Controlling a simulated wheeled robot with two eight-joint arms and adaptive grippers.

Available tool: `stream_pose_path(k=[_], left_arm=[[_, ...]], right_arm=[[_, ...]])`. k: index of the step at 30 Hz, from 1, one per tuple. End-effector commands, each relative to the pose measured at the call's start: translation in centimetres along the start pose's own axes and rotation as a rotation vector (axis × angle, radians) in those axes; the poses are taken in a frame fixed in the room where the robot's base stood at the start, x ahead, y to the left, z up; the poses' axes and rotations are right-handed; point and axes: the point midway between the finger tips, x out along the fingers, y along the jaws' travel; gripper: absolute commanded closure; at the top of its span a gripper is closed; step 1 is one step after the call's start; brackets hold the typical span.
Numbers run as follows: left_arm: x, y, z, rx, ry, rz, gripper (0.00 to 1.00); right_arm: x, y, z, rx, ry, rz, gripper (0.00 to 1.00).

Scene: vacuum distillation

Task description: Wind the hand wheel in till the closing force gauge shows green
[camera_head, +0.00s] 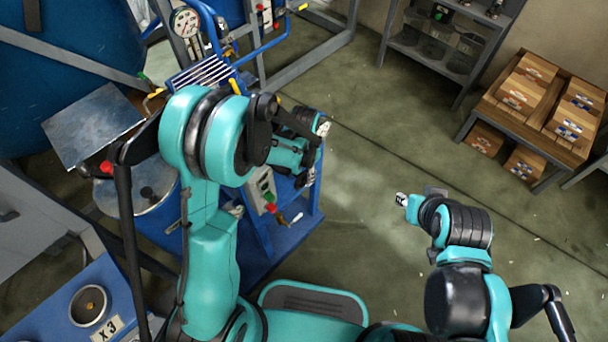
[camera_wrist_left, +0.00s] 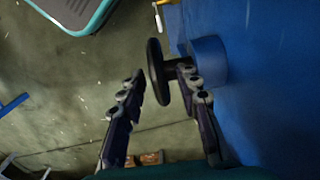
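The black hand wheel (camera_wrist_left: 155,72) shows nearly edge-on in the left wrist view, on a short shaft from a blue round housing (camera_wrist_left: 208,60). My left gripper (camera_wrist_left: 163,77) is open, one finger on each side of the wheel's rim. A gap shows on the left side; I cannot tell whether the right finger touches the wheel or shaft. In the head view my left arm reaches to the blue machine and hides the wheel. A round dial gauge (camera_head: 186,22) stands at the top; its reading is too small to tell. My right gripper (camera_head: 415,200) is small and unclear at the right arm's end.
The blue machine frame (camera_head: 290,240) stands close beside my left arm. A green-and-red button box (camera_head: 264,188) is mounted on it. A bench with cardboard boxes (camera_head: 575,105) and a grey shelf (camera_head: 440,45) stand at the right back. The floor between is clear.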

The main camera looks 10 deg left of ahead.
Motion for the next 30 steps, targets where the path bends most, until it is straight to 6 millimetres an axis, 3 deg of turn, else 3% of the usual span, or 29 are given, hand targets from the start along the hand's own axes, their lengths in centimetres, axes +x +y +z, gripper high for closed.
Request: stream_pose_path(k=[5,8,9,15,24,30], left_arm=[[-0.06,0.00,0.00,0.000,0.000,0.000,0.70],[-0.06,0.00,0.00,0.000,0.000,0.000,0.96],[-0.06,0.00,0.00,0.000,0.000,0.000,1.00],[-0.03,0.01,-0.07,0.001,-0.010,0.001,1.00],[0.19,0.03,-0.73,0.001,-0.227,0.001,1.00],[0.09,0.02,-0.67,0.000,-0.247,0.000,1.00]], right_arm=[[-0.05,0.00,-0.04,0.000,0.000,0.000,0.67],[-0.05,0.00,-0.04,0.000,0.000,0.000,0.67],[-0.05,0.00,-0.04,0.000,0.000,0.000,0.67],[-0.02,0.00,-0.02,0.000,0.000,0.000,0.67],[0.49,0.00,0.34,0.000,0.000,0.000,0.67],[0.47,0.00,0.33,0.000,0.000,0.000,0.67]])
